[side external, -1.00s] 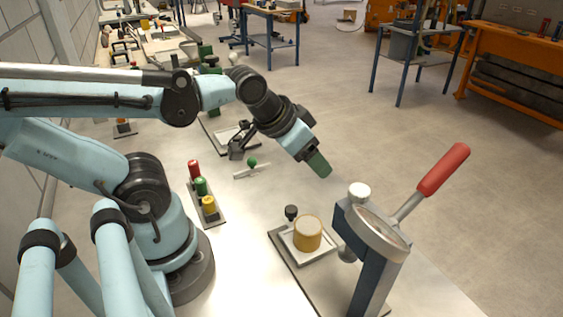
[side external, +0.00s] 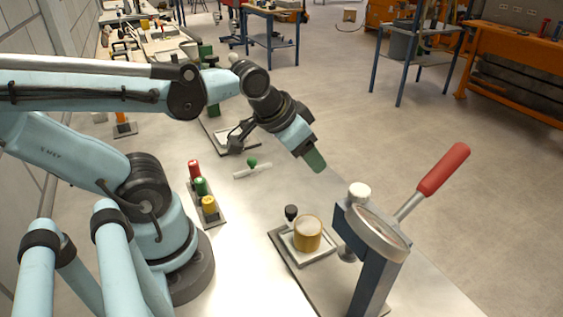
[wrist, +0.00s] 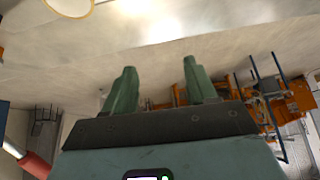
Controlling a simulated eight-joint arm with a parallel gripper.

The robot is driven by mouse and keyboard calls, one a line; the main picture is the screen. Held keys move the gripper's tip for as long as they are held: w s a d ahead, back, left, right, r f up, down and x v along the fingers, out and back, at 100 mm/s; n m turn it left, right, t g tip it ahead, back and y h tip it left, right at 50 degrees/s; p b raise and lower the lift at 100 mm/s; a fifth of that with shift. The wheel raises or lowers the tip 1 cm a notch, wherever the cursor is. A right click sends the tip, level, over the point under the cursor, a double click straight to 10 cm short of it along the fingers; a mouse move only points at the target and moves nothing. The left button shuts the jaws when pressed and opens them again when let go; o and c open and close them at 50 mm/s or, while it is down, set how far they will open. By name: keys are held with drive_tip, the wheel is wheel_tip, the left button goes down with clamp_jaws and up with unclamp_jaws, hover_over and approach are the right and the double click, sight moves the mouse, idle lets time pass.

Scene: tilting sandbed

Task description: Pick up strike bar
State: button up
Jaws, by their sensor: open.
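The strike bar is most likely the pale flat bar (side external: 261,170) with a green knob (side external: 252,162), lying on the table in the middle of the side view. I do not make it out in the wrist view. My gripper (side external: 316,165) is in the air to the right of the bar, apart from it, with its green fingers pointing down and right. In the wrist view the two green fingers (wrist: 160,78) stand apart with nothing between them.
A yellow ring with pale filling (side external: 307,235) sits on a tray at the front. Beside it stands a press with a red-handled lever (side external: 443,171). A rack holds red, green and yellow pieces (side external: 201,187). The table between rack and ring is clear.

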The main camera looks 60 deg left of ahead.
drive_tip(key=a+g+y, duration=0.1)
drive_tip(key=a+g, duration=0.2)
drive_tip(key=a, duration=0.6)
drive_tip(key=m+g+h, duration=0.1)
drive_tip(key=m+g, duration=0.1)
drive_tip(key=g, duration=0.2)
hover_over(252, 161)
drive_tip(key=f, duration=0.8)
drive_tip(key=shift+w+a, duration=0.1)
drive_tip(key=shift+a, duration=0.2)
drive_tip(key=shift+w+a+f, duration=0.1)
drive_tip(key=shift+a+f, duration=0.05)
drive_tip(key=shift+f, duration=2.45)
drive_tip(key=c, duration=1.1)
